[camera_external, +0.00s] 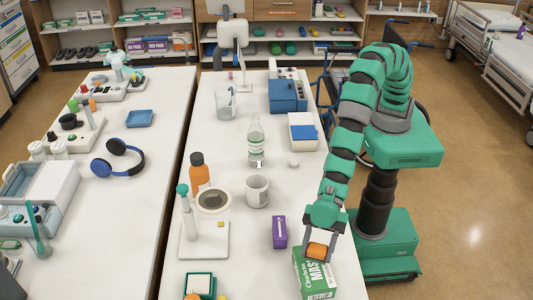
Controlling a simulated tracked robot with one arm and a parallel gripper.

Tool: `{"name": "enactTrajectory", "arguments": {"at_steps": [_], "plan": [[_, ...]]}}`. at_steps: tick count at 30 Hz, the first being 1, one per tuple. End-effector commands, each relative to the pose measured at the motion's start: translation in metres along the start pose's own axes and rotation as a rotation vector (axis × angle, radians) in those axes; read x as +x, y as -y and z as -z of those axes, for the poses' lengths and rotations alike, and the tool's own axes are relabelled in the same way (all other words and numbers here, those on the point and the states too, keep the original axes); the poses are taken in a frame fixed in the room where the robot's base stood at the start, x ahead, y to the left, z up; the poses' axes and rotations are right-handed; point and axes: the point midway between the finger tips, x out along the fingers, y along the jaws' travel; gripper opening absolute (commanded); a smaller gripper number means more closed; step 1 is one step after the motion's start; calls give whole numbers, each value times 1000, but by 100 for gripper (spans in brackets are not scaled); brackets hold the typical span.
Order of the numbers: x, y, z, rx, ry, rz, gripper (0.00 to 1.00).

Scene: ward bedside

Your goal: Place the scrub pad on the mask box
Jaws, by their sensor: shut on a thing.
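My gripper (320,249) is at the front right of the near table and is shut on the scrub pad (317,250), which is orange. The pad is right over the back part of the mask box (318,280), a green and white box with lettering. I cannot tell whether the pad touches the box top or is a little above it. The gripper hides part of the pad and the far end of the box.
A purple box (280,231) stands just left of the mask box. A white stand (204,238) is to the left. The table's right edge is close.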

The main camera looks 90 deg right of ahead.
Motion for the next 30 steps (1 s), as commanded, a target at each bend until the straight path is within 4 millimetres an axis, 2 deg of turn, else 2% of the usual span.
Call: {"name": "enactTrajectory", "arguments": {"at_steps": [3, 7, 10, 21, 22, 24, 30], "plan": [[6, -2, 2, -1, -1, -2, 26], [15, -2, -20, 1, 5, -2, 26], [20, -1, -29, 0, 1, -1, 26], [22, -2, -31, 0, -1, -2, 26], [22, -2, -31, 0, -1, -1, 54], [22, -2, -31, 0, -1, -1, 70], [22, -2, -31, 0, -1, -1, 70]]}}
